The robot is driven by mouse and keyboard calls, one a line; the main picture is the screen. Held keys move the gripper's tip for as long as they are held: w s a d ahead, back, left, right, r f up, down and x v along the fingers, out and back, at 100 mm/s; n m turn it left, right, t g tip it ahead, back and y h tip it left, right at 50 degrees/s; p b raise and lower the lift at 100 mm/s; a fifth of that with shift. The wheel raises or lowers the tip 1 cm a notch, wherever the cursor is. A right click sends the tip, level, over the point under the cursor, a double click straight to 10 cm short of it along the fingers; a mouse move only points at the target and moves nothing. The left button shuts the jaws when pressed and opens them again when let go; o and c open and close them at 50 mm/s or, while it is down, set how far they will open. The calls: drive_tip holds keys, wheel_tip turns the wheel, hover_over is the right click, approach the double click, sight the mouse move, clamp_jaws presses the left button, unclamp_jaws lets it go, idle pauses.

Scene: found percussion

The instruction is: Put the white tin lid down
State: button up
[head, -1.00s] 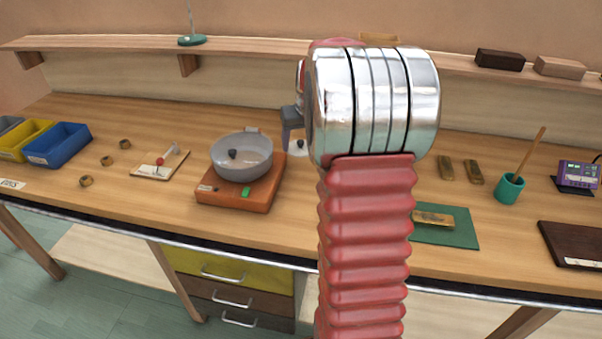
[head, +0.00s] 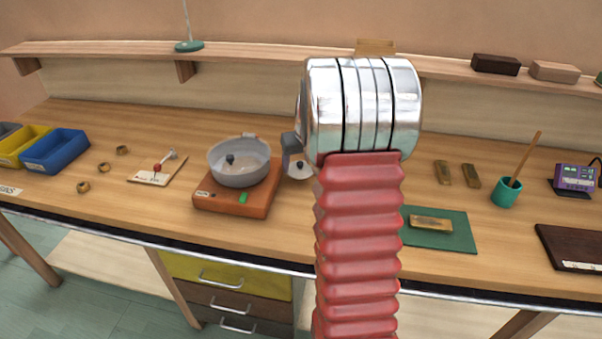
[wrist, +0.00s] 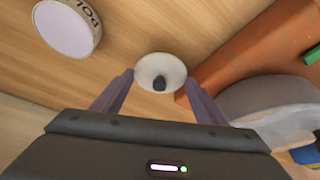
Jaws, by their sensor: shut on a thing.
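The white tin lid (wrist: 148,70), a small pale disc with a dark knob, sits between the fingertips of my gripper (wrist: 158,80) in the wrist view. My gripper is shut on it. In the head view the lid (head: 298,171) shows just left of my arm, right of the orange hotplate and low near the table. Whether it touches the table cannot be told. Most of my gripper (head: 292,148) is hidden behind my arm there. A round white tin (wrist: 68,28) with dark lettering on its side stands at upper left in the wrist view.
The orange hotplate (head: 222,203) carries a grey pan (head: 240,177) close to the lid's left. A green mat (head: 455,240) with a brass bar lies to the right, beyond my arm. Bare wooden table (wrist: 110,90) surrounds the lid in the wrist view.

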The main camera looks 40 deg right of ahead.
sight(302, 171)
drive_tip(key=shift+f, duration=1.85)
drive_tip(key=o, duration=0.7)
drive_tip(key=shift+o, duration=0.2)
drive_tip(key=v, duration=1.2)
